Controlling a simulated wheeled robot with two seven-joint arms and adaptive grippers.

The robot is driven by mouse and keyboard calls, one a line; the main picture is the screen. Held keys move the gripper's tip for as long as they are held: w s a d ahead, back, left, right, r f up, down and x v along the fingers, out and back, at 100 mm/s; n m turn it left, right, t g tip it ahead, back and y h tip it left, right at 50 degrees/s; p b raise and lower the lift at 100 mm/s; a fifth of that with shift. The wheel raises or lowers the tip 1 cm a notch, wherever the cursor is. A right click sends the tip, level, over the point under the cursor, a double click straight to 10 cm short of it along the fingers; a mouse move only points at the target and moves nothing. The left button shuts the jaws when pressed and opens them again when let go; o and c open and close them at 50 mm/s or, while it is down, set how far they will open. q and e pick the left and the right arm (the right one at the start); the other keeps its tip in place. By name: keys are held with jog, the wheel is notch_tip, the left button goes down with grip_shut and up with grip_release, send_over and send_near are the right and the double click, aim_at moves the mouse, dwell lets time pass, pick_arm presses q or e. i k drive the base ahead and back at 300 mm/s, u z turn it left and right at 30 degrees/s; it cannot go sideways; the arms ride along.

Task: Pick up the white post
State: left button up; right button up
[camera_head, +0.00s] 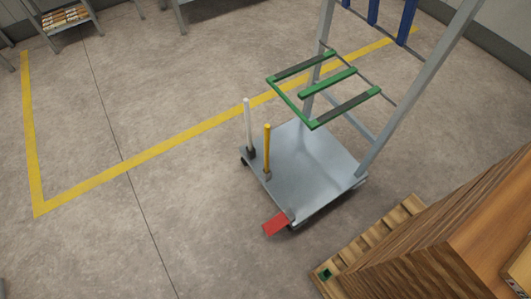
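The white post (248,126) stands upright at the left corner of a grey wheeled cart (315,165), its foot in a small dark holder. A yellow post (267,149) stands upright just to its right and nearer to me, in a similar holder. Neither of my grippers is in view, and nothing is touching the white post.
Green bars (330,78) on the cart's grey upright frame (420,85) overhang the deck. A red plate (276,223) sticks out at the cart's near edge. A wooden stack (450,235) on a pallet (375,250) fills the lower right. The floor left of the cart is clear, with a yellow line (130,163).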

aim_at(247, 108)
jog(key=z, duration=0.15)
jog(key=k, duration=0.35)
jog(key=u, duration=1.9)
jog(key=i, duration=0.75)
jog(key=z, duration=0.65)
jog(key=i, duration=0.75)
jog(key=z, duration=0.7)
